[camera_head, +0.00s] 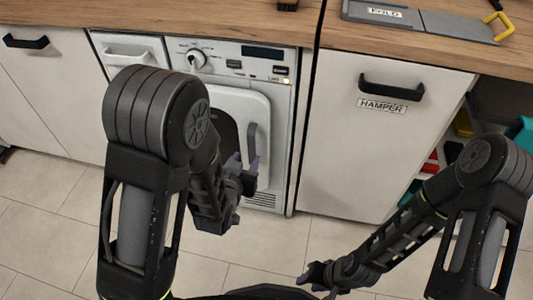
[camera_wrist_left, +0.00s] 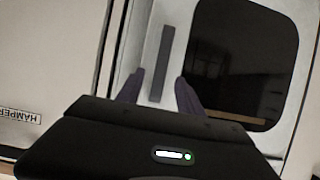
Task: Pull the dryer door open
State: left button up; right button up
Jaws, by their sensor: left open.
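The white dryer (camera_head: 275,85) stands under the counter. Its door (camera_head: 262,103) looks shut, and my left arm covers much of it. A grey upright door handle (camera_head: 252,138) is on the door's right side; in the left wrist view the handle (camera_wrist_left: 163,55) is left of the dark window (camera_wrist_left: 245,60). My left gripper (camera_head: 246,166) is open near the handle's lower end. In the left wrist view the handle appears between its two fingertips (camera_wrist_left: 159,77); I see no clear contact. My right gripper (camera_head: 315,278) is low at the right, away from the dryer; its jaw opening is unclear.
A white hamper front (camera_head: 335,150) with a black handle (camera_head: 391,88) is right of the dryer. White cabinets (camera_head: 50,85) are at the left. Tiled floor (camera_head: 270,250) in front is clear.

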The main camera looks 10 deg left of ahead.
aim_at(251, 147)
pick_arm(q)
jog(key=shift+w+a+r, duration=0.15)
jog(key=shift+w+r, duration=0.05)
jog(key=shift+r, duration=0.05)
jog(key=b+x, duration=0.3)
jog(key=shift+s+f, duration=0.1)
jog(key=shift+f, duration=0.1)
jog(key=x, duration=0.3)
jog(key=shift+w, duration=0.4)
jog(key=shift+w+f, duration=0.15)
jog(key=shift+w, duration=0.4)
